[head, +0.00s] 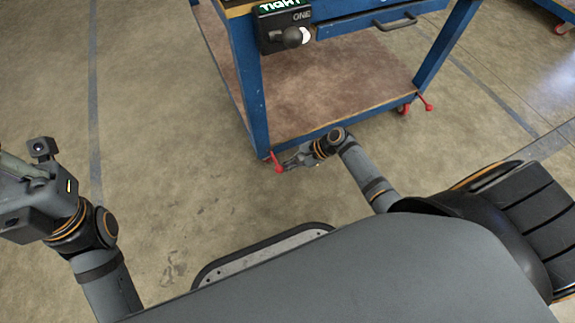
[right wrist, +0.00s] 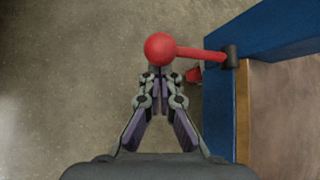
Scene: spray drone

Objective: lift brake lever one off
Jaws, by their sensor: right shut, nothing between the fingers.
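A red brake lever (head: 277,163) sits low on the near left leg of a blue cart. In the right wrist view its red ball knob (right wrist: 160,49) is on a red rod that runs right to a black mount on the blue leg. My right gripper (head: 287,163) is shut and empty, right at the lever. In the wrist view its fingertips (right wrist: 158,74) are at the ball's lower edge, partly hidden by it; I cannot tell whether they touch. My left gripper (head: 22,170) is at the left edge, away from the cart, with its fingertips unclear.
The blue cart (head: 257,100) has a brown lower shelf (head: 330,95) and a drawer handle (head: 396,20). A black box (head: 272,38) marked "TIGHT" and "ONE" hangs at its upper corner. Another red lever (head: 425,103) is at the right leg. The floor on the left is clear.

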